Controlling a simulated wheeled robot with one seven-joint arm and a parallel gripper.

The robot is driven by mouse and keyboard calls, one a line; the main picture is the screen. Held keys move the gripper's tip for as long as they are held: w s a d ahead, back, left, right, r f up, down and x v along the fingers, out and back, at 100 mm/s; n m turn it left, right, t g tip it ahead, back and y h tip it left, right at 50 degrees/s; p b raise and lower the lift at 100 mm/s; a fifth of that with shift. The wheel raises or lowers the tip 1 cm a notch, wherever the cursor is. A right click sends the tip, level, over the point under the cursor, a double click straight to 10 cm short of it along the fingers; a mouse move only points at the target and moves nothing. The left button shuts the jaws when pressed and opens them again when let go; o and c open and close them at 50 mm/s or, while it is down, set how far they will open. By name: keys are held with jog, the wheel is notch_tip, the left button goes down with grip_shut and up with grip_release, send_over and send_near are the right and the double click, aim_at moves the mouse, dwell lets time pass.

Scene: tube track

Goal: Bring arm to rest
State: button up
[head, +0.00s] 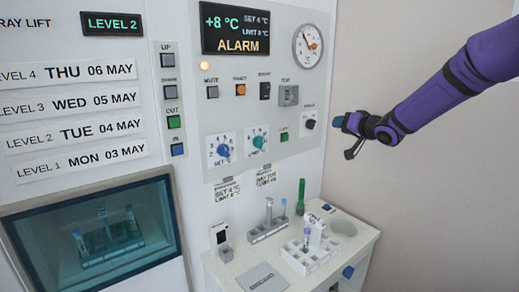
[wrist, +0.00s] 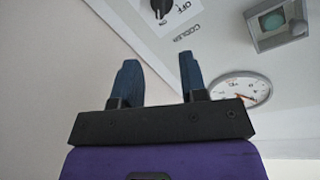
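My purple arm reaches in from the upper right in the head view. My gripper (head: 343,123) is in the air to the right of the control panel, near the black cooler knob (head: 310,123). In the wrist view its two blue fingers (wrist: 160,82) stand apart with nothing between them. The cooler knob (wrist: 161,8) and the round gauge (wrist: 240,88) show beyond the fingers. I see no contact between my gripper and the panel.
A shelf (head: 215,268) below the panel holds a grey rack (head: 268,231) and a white rack (head: 300,262) with tubes. A window (head: 95,240) at lower left shows a tray inside. The display (head: 235,28) reads +8 °C, ALARM. Bare wall is at right.

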jog(key=s+d+r+g+h, duration=0.1)
jog(key=s+r+h, duration=0.15)
jog(key=s, duration=0.55)
jog(key=s+r+g+h, duration=0.2)
jog(key=s+h, duration=0.1)
jog(key=s, duration=0.5)
jog(key=s+d+r+g+h, duration=0.1)
jog(key=s+r+h, duration=0.2)
jog(key=s, duration=0.6)
jog(key=s+f+g, duration=0.2)
jog(key=s, duration=1)
jog(key=s+a+f+g+y, duration=0.1)
jog(key=s+f+g, duration=0.2)
jog(key=s, duration=1)
jog(key=shift+s+f+n, duration=0.25)
jog(key=shift+f+n, duration=0.1)
jog(key=shift+n, duration=0.05)
jog(key=shift+a+y, duration=0.1)
jog(key=shift+y, duration=0.15)
